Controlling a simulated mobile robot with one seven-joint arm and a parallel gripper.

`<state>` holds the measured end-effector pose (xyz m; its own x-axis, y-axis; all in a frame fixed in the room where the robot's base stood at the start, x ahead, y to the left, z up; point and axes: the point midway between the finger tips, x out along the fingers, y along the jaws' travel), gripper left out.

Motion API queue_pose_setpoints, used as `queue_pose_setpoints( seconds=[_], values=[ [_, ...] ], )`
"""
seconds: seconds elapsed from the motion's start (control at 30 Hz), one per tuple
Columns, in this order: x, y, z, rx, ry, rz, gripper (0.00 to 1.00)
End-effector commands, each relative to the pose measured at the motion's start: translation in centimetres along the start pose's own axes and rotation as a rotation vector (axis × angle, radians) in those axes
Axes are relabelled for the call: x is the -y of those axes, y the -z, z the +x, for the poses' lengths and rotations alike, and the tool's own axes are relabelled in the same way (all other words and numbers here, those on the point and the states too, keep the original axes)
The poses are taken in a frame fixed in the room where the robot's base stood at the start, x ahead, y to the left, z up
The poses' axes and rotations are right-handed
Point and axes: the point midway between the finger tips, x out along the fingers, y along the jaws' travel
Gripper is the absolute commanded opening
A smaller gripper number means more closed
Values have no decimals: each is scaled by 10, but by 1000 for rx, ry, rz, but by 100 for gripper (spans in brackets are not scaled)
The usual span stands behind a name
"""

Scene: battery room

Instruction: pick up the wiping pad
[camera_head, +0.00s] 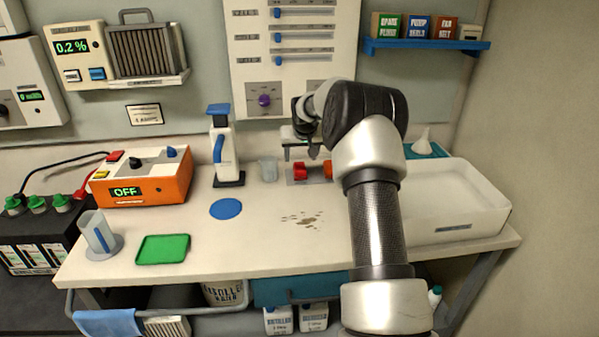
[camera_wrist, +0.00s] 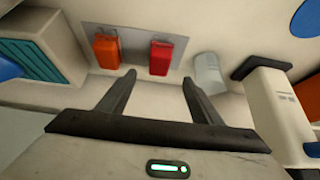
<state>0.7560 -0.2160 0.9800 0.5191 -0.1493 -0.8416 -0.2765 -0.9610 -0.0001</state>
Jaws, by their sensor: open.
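No thing in view is plainly marked as the wiping pad. A flat green rectangle with a raised-looking edge (camera_head: 162,249) lies at the front left of the bench; I cannot tell whether it is a pad or a shallow tray. A blue cloth (camera_head: 108,322) hangs over the front rail at the lower left. My gripper (camera_wrist: 158,85) is open and empty in the wrist view, its fingers facing the red block (camera_wrist: 160,57) and orange block (camera_wrist: 107,50) on a grey plate. In the head view my gripper (camera_head: 304,152) is partly hidden by my arm, near the back of the bench.
A white-and-blue pump bottle (camera_head: 224,150) and a small clear cup (camera_head: 268,170) stand left of my gripper. A blue disc (camera_head: 226,208) and a brown stain (camera_head: 303,219) mark the middle. A white basin (camera_head: 455,205) is at right, an orange box (camera_head: 140,182) at left.

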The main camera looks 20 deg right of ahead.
Motion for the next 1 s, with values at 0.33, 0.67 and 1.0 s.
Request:
queue_pose_setpoints(
  seconds=[0.33, 0.67, 1.0],
  values=[
    [0, 0, 41, 0, 0, 0, 59],
    [-2, -2, 84, 1, 1, 0, 59],
    [-2, 0, 91, -1, 0, 0, 59]
  ],
)
